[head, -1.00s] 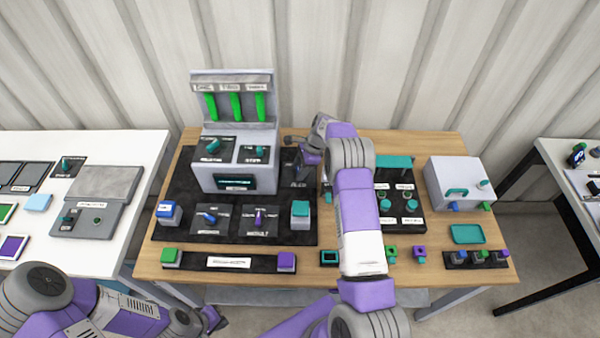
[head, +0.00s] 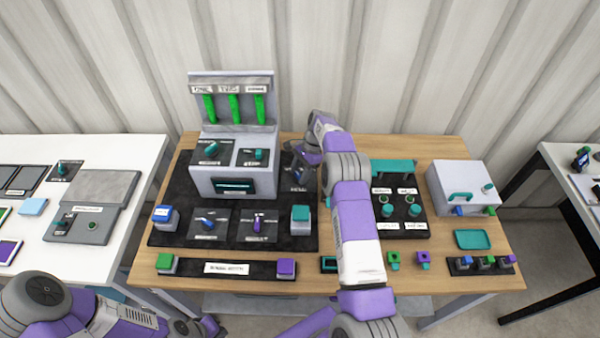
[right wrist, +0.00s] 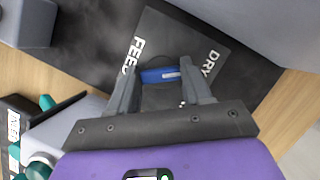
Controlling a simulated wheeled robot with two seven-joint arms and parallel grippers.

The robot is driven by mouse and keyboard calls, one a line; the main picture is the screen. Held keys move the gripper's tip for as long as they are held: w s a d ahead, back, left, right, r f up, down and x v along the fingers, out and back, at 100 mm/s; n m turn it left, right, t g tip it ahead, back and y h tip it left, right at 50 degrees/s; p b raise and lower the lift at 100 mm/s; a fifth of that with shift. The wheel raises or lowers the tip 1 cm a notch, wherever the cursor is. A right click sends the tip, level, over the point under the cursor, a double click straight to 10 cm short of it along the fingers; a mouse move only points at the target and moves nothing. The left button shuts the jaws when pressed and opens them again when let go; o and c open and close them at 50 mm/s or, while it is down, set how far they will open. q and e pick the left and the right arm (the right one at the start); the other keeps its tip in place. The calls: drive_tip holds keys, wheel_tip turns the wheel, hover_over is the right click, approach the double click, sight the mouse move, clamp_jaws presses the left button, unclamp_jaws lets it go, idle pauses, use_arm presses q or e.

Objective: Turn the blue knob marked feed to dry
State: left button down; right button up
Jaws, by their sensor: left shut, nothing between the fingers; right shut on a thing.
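The blue knob (right wrist: 158,75) sits on a dark plate (right wrist: 185,35) marked FEED on the left and DRY on the right in the right wrist view. A small pale mark shows on the knob. My right gripper (right wrist: 162,92) is shut on the knob, a finger on either side. In the head view my right gripper (head: 298,165) is just right of the grey machine (head: 205,183), and the knob is hidden there. My left gripper (head: 212,326) is shut and empty in front of the table, away from the panel.
The grey machine with green bars stands close to the left of my right gripper. A dark board with teal knobs (head: 400,208) lies to the right of my right arm. A white box (head: 460,187) stands further right. Other tables stand at both sides.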

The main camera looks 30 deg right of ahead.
drive_tip(key=o, duration=1)
drive_tip(key=shift+o, duration=0.2)
drive_tip(key=v, duration=0.7)
drive_tip(key=shift+r+p, duration=0.3)
drive_tip(key=shift+p, duration=0.05)
drive_tip(key=shift+d, duration=0.1)
